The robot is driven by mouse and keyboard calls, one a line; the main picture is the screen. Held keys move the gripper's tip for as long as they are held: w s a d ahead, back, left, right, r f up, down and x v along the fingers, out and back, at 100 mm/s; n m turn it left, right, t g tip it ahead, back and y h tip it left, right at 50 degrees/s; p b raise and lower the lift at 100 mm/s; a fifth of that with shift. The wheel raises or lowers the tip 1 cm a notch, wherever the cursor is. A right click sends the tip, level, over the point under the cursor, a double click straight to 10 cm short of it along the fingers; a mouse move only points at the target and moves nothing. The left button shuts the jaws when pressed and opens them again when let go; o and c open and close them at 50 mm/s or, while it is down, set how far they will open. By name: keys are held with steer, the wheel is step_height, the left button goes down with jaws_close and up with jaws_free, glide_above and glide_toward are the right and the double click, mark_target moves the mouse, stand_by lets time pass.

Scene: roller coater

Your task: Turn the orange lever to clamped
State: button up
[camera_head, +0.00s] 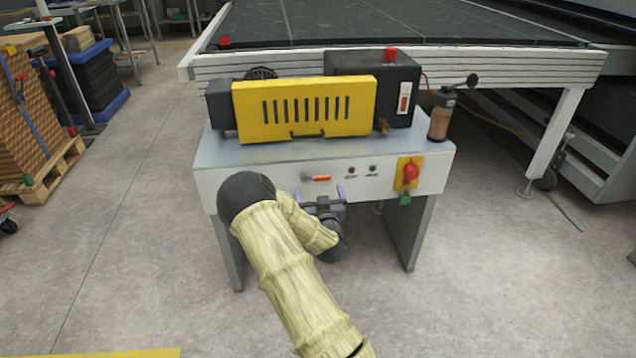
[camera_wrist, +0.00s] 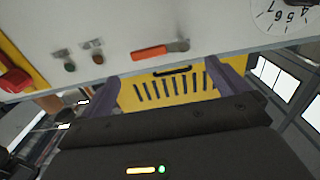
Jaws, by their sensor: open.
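The orange lever (camera_head: 320,178) lies level on the grey front panel of the machine, its grey pivot end at the left in the head view. In the wrist view, which looks upside down, the orange lever (camera_wrist: 150,53) points left from its grey pivot. My gripper (camera_head: 319,191) is in front of the panel, just below the lever in the head view. In the wrist view, my gripper (camera_wrist: 160,72) has its two purple fingers wide apart, with the lever between their lines and nothing held. I cannot tell the gap from fingertips to panel.
A red knob on a yellow plate (camera_head: 409,173) and two small indicators (camera_head: 362,170) are right of the lever. A yellow slotted guard (camera_head: 305,108) and a brown bottle (camera_head: 440,117) are on the bench top. A numbered dial (camera_wrist: 285,14) shows in the wrist view.

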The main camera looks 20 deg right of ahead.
mark_target(317, 178)
steer(key=shift+b+x, duration=0.5)
steer(key=shift+x, duration=2.65)
steer(key=c, duration=1)
steer(key=shift+d, duration=0.15)
steer(key=shift+c, duration=1)
steer(key=shift+f, duration=0.1)
